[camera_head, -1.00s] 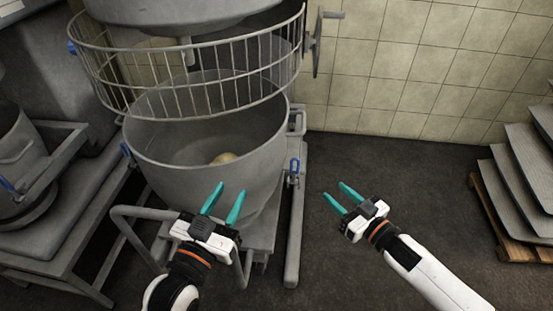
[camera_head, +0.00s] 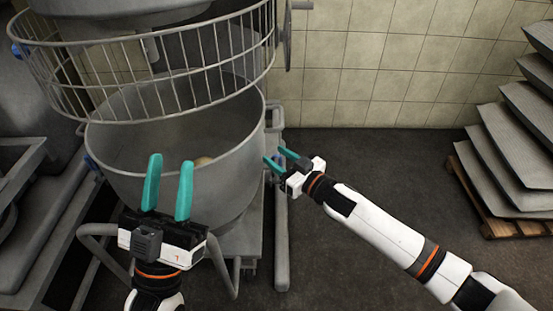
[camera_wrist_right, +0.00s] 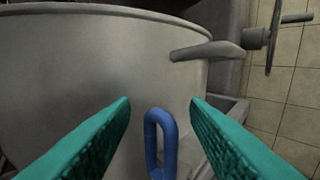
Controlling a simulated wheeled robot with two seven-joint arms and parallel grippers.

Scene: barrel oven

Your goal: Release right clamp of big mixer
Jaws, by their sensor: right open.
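The big mixer's grey bowl (camera_head: 230,180) stands below its wire guard (camera_head: 95,95). The right clamp (camera_wrist_right: 161,142), a blue loop handle, shows low in the right wrist view between the two teal fingers, beside the bowl wall (camera_wrist_right: 70,60). My right gripper (camera_head: 274,155) is open at the bowl's right side. The fingers appear apart from the clamp, with a gap on both sides. My left gripper (camera_head: 170,160) is open and empty in front of the bowl.
A left blue clamp (camera_head: 90,161) is at the bowl's left side. A metal arm (camera_wrist_right: 205,51) juts above the right clamp, near a crank (camera_wrist_right: 272,38). Stacked trays on a pallet (camera_head: 515,215) stand at right. The floor (camera_head: 370,160) between is clear.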

